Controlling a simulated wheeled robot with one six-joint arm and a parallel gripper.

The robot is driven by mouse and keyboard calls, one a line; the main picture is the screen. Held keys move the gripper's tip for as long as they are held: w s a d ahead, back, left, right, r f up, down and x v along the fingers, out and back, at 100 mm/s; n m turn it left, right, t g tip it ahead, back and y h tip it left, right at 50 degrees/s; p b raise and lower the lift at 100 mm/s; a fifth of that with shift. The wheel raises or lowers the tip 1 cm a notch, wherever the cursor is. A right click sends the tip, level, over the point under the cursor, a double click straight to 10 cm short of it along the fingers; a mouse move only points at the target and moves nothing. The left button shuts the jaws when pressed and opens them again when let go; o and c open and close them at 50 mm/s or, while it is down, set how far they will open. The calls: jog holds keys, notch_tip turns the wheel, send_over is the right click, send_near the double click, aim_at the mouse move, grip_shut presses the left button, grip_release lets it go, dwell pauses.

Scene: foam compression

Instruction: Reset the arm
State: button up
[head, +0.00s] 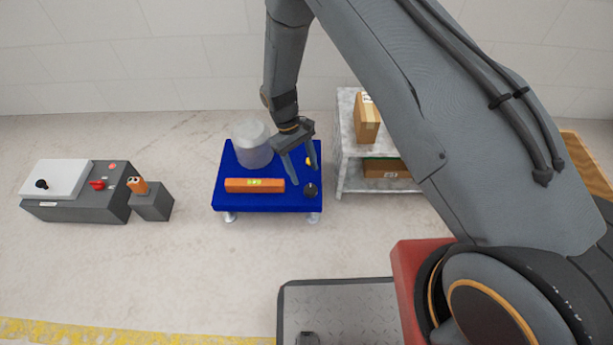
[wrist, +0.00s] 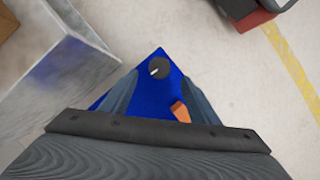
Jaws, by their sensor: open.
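My gripper (head: 301,165) hangs down from my arm over the right part of a blue table (head: 230,200), its fingers apart with nothing seen between them. An orange bar (head: 255,185) with a yellow-green label lies along the table's front. A pale translucent cylinder (head: 252,143) stands at the back left of the table. A small dark round knob (head: 311,190) sits at the front right corner, beside the gripper. In the wrist view the knob (wrist: 159,68) shows beyond the two fingers (wrist: 160,100), and one end of the orange bar (wrist: 181,112) shows near the right finger.
A metal shelf (head: 345,130) with cardboard boxes (head: 367,118) stands close to the right of the table. A grey control box (head: 85,207) with a red switch and a small grey block (head: 152,205) stand at left. Floor between these and the table is clear.

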jog(key=shift+w+a+r, duration=0.1)
jog(key=shift+w+r, duration=0.05)
jog(key=shift+r, duration=0.25)
jog(key=s+a+r+t+y, duration=0.15)
jog(key=s+r, duration=0.25)
jog(key=r, duration=0.6)
jog(key=s+a+r, duration=0.3)
jog(key=r, duration=0.8)
jog(key=s+d+r+m+t+y, duration=0.1)
jog(key=s+d+r, duration=0.1)
jog(key=s+r, duration=0.55)
jog(key=s+d+r+t+y, duration=0.1)
jog(key=s+r, duration=0.4)
jog(key=s, duration=0.5)
jog(key=d+r+m+p, duration=0.3)
jog(key=d+r+p, duration=0.7)
jog(key=r+p, duration=0.3)
jog(key=d+r+m+p, duration=0.4)
jog(key=d+r+p, duration=0.6)
jog(key=r+p, duration=0.3)
jog(key=shift+d+r+h+p, duration=0.2)
jog(key=shift+d+h+p, duration=0.15)
jog(key=shift+p, duration=0.45)
